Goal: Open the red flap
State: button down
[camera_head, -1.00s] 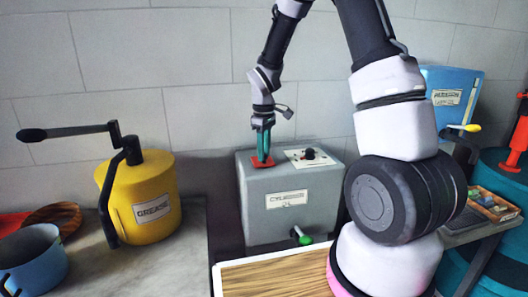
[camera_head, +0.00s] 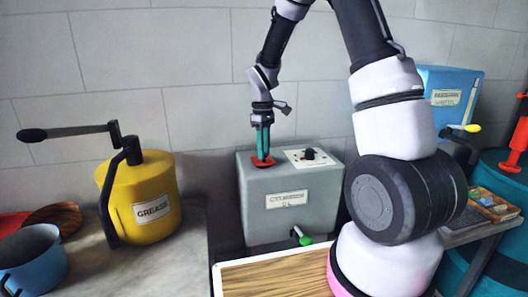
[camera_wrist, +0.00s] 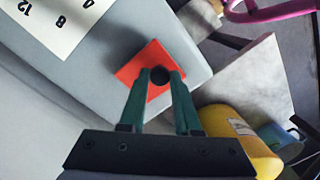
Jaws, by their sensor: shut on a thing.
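The red flap (camera_head: 262,161) is a small red plate on the top left of the grey cylinder oil box (camera_head: 290,200). It lies flat or nearly flat there. In the wrist view the flap (camera_wrist: 138,68) is a red square with a dark round knob (camera_wrist: 159,75) on it. My gripper (camera_head: 262,152) points down onto the flap from above. Its green fingers (camera_wrist: 160,82) are shut on the knob, one on each side. The fingers hide part of the flap, so its hinge does not show.
A dial plate (camera_head: 310,156) with a black knob sits right of the flap. A green-handled tap (camera_head: 302,237) is on the box's front. A yellow grease pot (camera_head: 145,200) with a crank stands left. A tiled wall (camera_head: 190,100) is behind; a wooden-topped tray (camera_head: 270,275) is in front.

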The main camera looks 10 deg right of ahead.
jog(key=shift+w+r+g, duration=0.35)
jog(key=shift+w+g, duration=0.15)
jog(key=shift+g, duration=0.45)
jog(key=shift+w+r+g, duration=0.35)
jog(key=shift+w+g, duration=0.1)
jog(key=shift+g, duration=0.5)
jog(key=c, duration=0.6)
grip_release()
jog(key=v, duration=0.7)
jog(key=shift+r, duration=0.25)
jog(key=shift+w, duration=0.1)
